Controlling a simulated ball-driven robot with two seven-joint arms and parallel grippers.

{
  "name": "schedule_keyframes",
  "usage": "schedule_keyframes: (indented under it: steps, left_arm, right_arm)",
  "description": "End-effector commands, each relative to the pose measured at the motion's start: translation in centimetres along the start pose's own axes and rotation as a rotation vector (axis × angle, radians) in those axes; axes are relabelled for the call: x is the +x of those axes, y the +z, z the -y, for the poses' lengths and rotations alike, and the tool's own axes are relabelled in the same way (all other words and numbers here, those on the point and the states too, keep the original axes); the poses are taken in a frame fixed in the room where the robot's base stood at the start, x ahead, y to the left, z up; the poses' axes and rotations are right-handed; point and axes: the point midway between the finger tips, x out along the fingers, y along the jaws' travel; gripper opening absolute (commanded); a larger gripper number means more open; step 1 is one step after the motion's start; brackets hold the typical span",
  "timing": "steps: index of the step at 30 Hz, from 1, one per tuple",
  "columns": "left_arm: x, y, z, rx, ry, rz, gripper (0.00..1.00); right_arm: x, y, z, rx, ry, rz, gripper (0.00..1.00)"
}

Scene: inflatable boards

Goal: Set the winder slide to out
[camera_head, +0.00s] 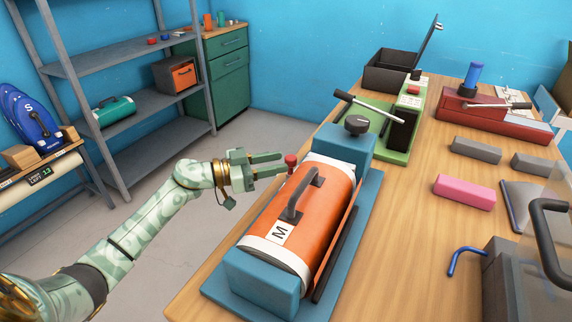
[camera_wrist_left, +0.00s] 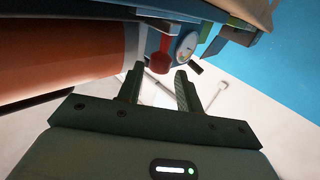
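The winder is a blue stand (camera_head: 262,287) holding an orange roll (camera_head: 325,205) with white ends, a dark handle and an "M" label. A small red knob (camera_head: 291,160) stands at the roll's far left side; I take it for the slide's knob. It also shows in the left wrist view (camera_wrist_left: 158,63), on a short stem. My left gripper (camera_head: 282,163) is open and empty, its fingertips close to the knob. In the left wrist view the knob lies just beyond the gap between the fingers (camera_wrist_left: 157,74). Contact cannot be told. My right gripper is not in view.
A black dial (camera_head: 357,125) tops the stand's far block. Behind it are a green device (camera_head: 398,140) with a lever and a red device (camera_head: 495,115). A pink block (camera_head: 465,192) and grey blocks lie to the right. Left of the bench is open floor (camera_head: 190,240) before metal shelves (camera_head: 140,105).

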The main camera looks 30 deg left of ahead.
Motion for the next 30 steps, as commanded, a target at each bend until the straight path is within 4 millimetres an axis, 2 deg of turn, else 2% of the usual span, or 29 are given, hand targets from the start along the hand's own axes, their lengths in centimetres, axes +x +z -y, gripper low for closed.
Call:
schedule_keyframes:
  steps: [3,6,16,20,25,30]
  left_arm:
    - [1.8,0.2,0.0,-0.001,0.000,0.000,0.36]
    - [2.6,0.1,0.0,-0.002,-0.001,0.000,0.36]
    - [2.9,0.0,0.0,0.000,-0.001,0.000,0.36]
    - [2.9,0.0,0.0,0.000,-0.001,0.000,0.00]
    - [3.3,0.0,0.4,-0.001,-0.001,-0.001,0.00]
    - [5.3,0.2,2.4,-0.002,-0.001,-0.002,0.00]
  right_arm:
    - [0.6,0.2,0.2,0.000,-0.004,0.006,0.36]
    - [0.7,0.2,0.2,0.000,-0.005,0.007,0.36]
    - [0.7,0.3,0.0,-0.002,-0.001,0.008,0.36]
    - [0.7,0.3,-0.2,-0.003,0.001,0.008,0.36]
    - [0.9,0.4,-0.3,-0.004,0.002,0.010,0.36]
    - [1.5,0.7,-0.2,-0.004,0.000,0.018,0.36]
